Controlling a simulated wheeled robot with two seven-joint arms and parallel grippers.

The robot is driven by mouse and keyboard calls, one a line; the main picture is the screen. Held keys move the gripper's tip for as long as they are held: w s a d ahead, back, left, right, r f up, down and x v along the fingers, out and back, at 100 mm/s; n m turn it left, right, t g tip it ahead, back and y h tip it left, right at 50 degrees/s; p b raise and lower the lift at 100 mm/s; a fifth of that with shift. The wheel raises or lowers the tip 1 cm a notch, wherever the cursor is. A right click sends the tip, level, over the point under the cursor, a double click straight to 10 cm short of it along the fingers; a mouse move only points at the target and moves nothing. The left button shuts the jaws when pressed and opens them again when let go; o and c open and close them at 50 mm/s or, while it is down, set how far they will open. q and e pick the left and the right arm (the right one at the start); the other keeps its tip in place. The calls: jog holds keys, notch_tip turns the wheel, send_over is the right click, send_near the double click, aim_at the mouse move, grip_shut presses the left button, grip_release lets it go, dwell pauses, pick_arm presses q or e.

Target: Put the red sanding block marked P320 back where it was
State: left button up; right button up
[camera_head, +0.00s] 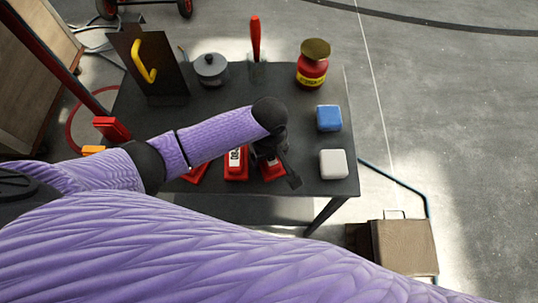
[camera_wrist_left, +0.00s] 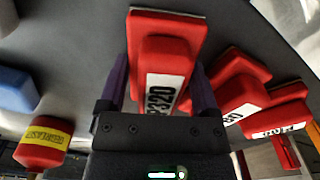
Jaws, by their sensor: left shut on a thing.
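The red sanding block marked P320 (camera_wrist_left: 165,55) is between the two fingers of my left gripper (camera_wrist_left: 160,90) in the left wrist view, its white label facing the camera. My left gripper is shut on it. In the head view, my left gripper (camera_head: 278,165) is over the front of the dark table (camera_head: 210,115), with part of the red block (camera_head: 272,172) showing under it. I cannot tell whether the block touches the table. My right gripper is not in view.
Other red blocks (camera_head: 236,165) lie just left of the gripper, partly under my arm. A blue block (camera_head: 329,118) and a white block (camera_head: 333,164) are to its right. Behind stand a red jar (camera_head: 312,66), a grey pot (camera_head: 211,69) and a red-handled tool (camera_head: 255,40).

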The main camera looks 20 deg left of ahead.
pick_arm(q)
jog(key=o, duration=0.9)
notch_tip(320, 180, up, 12)
jog(key=p, duration=0.5)
jog(key=shift+f, duration=0.2)
jog(key=shift+r+p, duration=0.3)
